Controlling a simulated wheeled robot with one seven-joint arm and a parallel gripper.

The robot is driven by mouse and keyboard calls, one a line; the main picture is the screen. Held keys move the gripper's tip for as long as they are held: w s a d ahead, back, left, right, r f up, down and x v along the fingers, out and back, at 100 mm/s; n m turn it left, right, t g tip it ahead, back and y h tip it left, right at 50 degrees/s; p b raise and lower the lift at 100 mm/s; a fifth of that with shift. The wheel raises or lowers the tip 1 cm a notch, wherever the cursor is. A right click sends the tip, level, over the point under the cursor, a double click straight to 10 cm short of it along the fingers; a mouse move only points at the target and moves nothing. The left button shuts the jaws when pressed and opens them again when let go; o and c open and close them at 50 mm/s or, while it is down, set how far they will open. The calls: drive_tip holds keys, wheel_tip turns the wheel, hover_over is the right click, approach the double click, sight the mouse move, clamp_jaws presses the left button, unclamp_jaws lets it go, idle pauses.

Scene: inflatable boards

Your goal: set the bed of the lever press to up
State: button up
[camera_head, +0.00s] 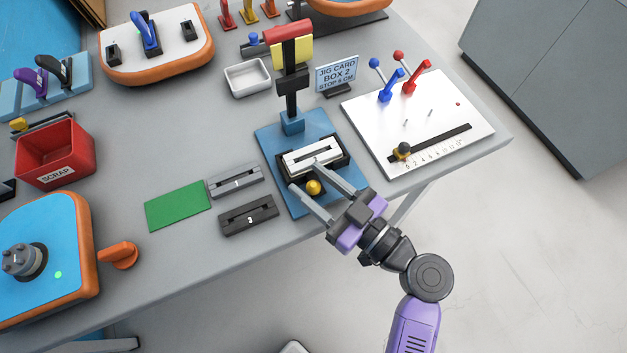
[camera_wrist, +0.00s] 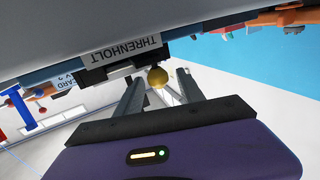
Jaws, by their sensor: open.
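The lever press stands on a blue base (camera_head: 268,150) with a dark upright column (camera_head: 291,100) and a red and yellow head (camera_head: 290,50). Its bed (camera_head: 340,150) is a dark holder with a white slotted block (camera_head: 312,157) in it. A gold ball knob (camera_head: 313,187) sits at the bed's front; it also shows in the wrist view (camera_wrist: 158,76), beside a THRENHOLT label (camera_wrist: 125,48). My gripper (camera_head: 305,175) is open, with one finger on either side of the knob.
Grey slotted blocks (camera_head: 248,214) and a green plate (camera_head: 178,206) lie left of the press. A white board with blue and red levers (camera_head: 420,120) stands to the right. A sign (camera_head: 337,74) and a white tray (camera_head: 247,78) are behind. The table's front edge runs below my gripper.

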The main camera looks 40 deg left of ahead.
drive_tip(key=shift+d+f, duration=0.1)
drive_tip(key=shift+d, duration=0.3)
drive_tip(key=d+b, duration=0.1)
drive_tip(key=d, duration=0.6)
drive_tip(key=shift+b, duration=0.4)
drive_tip(key=shift+s, duration=0.1)
